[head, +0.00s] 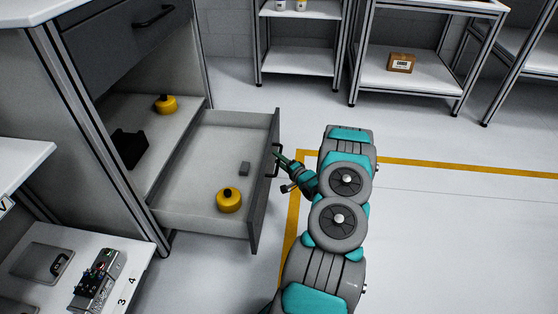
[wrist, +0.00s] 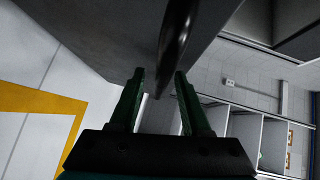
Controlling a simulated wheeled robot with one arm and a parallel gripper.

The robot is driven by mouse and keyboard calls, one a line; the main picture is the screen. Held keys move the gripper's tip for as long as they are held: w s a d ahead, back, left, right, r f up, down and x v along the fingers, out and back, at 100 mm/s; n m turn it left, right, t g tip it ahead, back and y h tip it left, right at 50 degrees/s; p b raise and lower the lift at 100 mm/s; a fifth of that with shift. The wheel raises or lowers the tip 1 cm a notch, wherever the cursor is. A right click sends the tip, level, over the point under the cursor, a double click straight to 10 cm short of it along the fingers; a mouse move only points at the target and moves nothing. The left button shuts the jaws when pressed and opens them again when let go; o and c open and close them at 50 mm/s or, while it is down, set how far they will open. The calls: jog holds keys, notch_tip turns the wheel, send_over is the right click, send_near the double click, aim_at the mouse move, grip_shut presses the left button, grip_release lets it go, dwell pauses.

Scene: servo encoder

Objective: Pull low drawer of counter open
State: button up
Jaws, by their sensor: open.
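The counter's low drawer (head: 262,190) stands pulled well out, with its inside in full view in the head view. Its dark bar handle (head: 275,162) is on the outer front face, and it also shows in the wrist view (wrist: 175,45). My gripper (head: 281,158) is at the handle. In the wrist view my gripper (wrist: 160,76) has its two green fingers apart, with the handle's end between or just beyond their tips. I cannot tell whether a finger touches it.
The upper drawer (head: 125,40) is shut. On the shelf behind the open drawer are another yellow object (head: 165,104) and a black item (head: 129,147). A bench with devices (head: 97,280) stands at lower left. Shelving (head: 297,60) lines the back. Floor right of my arm is clear.

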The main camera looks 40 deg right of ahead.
jog(key=s+a+r, duration=0.1)
jog(key=s, duration=0.6)
jog(key=shift+s, duration=0.3)
dwell(0.4)
